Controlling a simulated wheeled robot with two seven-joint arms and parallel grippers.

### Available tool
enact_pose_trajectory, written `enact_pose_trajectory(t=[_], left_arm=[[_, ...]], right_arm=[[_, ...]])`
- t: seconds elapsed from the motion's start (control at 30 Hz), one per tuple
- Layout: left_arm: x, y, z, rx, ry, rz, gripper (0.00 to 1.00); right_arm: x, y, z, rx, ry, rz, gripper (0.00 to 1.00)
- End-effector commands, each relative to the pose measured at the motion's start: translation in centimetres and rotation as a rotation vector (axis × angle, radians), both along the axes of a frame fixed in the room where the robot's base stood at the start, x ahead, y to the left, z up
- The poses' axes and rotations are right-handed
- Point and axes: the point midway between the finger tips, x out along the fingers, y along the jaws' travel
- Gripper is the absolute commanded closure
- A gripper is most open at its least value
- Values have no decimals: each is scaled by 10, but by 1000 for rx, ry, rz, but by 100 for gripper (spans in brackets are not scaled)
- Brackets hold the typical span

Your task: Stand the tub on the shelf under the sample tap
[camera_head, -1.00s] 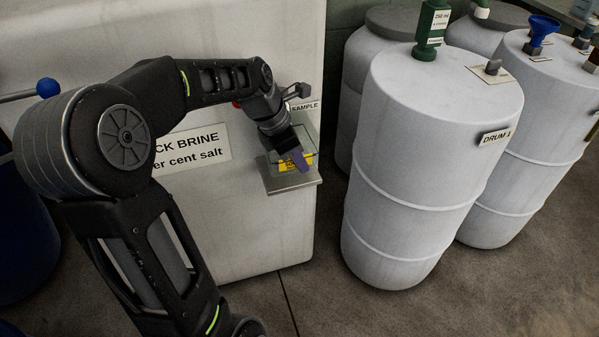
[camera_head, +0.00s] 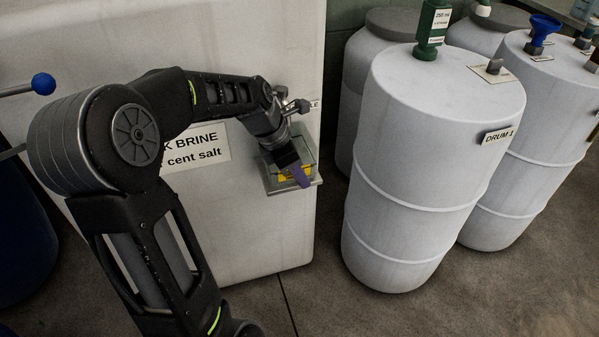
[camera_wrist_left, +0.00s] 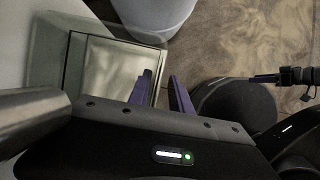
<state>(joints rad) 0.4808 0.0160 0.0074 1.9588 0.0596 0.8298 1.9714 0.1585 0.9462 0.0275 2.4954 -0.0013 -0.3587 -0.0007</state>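The clear tub (camera_head: 311,157) with a yellow label stands on the small metal shelf (camera_head: 318,181) at the front of the pale tank. In the left wrist view its square rim and inside (camera_wrist_left: 110,72) fill the upper left. My left gripper (camera_head: 298,174) is at the tub's near side. In the left wrist view its purple fingers (camera_wrist_left: 163,92) are apart, one overlapping the tub and one outside its wall. The sample tap (camera_head: 297,105) is just above, partly covered by my wrist. My right gripper (camera_wrist_left: 268,78) shows small and edge-on in the left wrist view.
The pale tank (camera_head: 250,60) with a brine label (camera_head: 207,145) stands behind the shelf. Drum 1 (camera_head: 420,150) is to the right, with more drums beyond and a green bottle (camera_head: 433,25) on top. Bare floor lies below the shelf.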

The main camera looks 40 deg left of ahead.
Motion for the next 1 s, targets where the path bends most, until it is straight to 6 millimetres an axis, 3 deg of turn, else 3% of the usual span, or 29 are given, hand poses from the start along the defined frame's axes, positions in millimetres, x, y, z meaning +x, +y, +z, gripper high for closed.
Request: enact_pose_trajectory(t=[0.37,0.8,1.0], left_arm=[[-1,2,9,1,-1,2,75],[-26,19,86,2,-4,2,75],[-36,25,110,1,-2,1,75]], right_arm=[[0,0,3,0,0,0,64],[0,0,26,0,-1,2,64],[0,0,32,0,-1,3,64]])
